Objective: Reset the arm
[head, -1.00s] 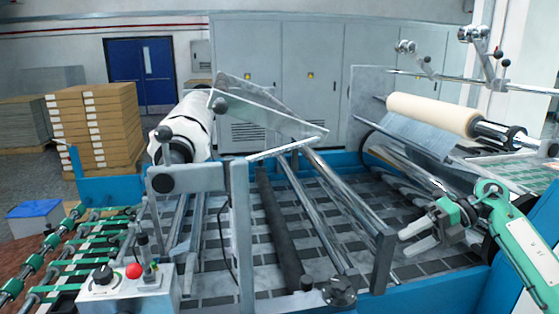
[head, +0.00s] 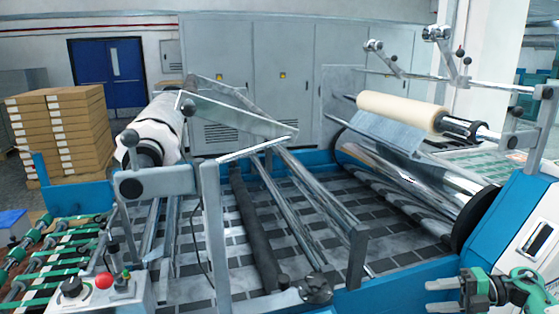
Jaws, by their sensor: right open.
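My right gripper (head: 440,297) is at the lower right of the head view, in front of the machine's blue side frame. Its fingers point left, are apart and hold nothing. Only part of my green and dark right arm shows beside it. My left gripper is out of view. A cream laminating roll (head: 402,111) sits on its shaft at the upper right of the machine. A white-wrapped roll (head: 155,130) lies on the left side of the machine.
The laminating machine's blue frame (head: 415,271) runs along the front right. A control box (head: 120,296) with a red button stands at the lower left. Stacked cartons (head: 60,130) stand at the back left. A metal bar with clamps (head: 440,76) spans above the cream roll.

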